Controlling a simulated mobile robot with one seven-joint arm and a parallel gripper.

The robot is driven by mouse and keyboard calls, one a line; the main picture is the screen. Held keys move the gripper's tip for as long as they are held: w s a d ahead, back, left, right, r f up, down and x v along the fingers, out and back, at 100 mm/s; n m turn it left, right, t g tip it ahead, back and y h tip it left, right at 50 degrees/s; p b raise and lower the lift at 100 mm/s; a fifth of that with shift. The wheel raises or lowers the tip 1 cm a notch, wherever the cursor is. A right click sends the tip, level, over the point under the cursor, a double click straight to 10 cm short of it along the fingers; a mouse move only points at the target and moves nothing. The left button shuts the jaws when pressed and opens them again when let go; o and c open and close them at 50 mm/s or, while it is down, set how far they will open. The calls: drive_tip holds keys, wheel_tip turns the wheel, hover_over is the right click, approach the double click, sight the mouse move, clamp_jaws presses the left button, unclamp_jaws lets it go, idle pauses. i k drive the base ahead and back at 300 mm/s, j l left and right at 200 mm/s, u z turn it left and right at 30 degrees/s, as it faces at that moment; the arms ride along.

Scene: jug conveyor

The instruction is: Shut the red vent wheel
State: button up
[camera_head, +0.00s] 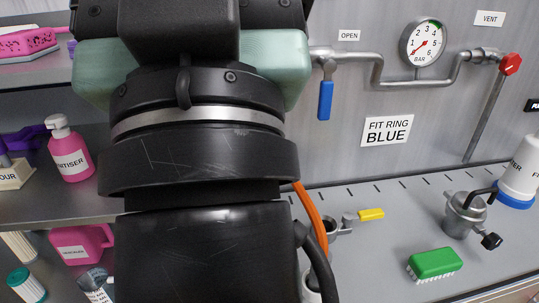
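The red vent wheel (510,64) is a small red knob at the right end of the metal pipe on the back wall, just below the VENT label (490,19). A thin pipe (485,118) runs down from it. The frame does not show whether the wheel is open or shut. My own arm fills the left middle of the view, well to the left of the wheel. My gripper's fingers cannot be made out.
A pressure gauge (423,43) and a blue-handled valve (325,100) sit on the pipe left of the wheel. A green brush (434,264), a metal pot (464,214) and a white filter housing (520,175) stand on the bench. Shelves with pink bottles are at left.

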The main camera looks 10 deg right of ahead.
sight(510, 65)
drive_tip(key=i+l+z, duration=0.3)
drive_tip(key=i+l, duration=0.35)
drive_tip(key=l, duration=0.25)
drive_tip(key=i+l+z, duration=0.3)
drive_tip(key=i+l, duration=0.45)
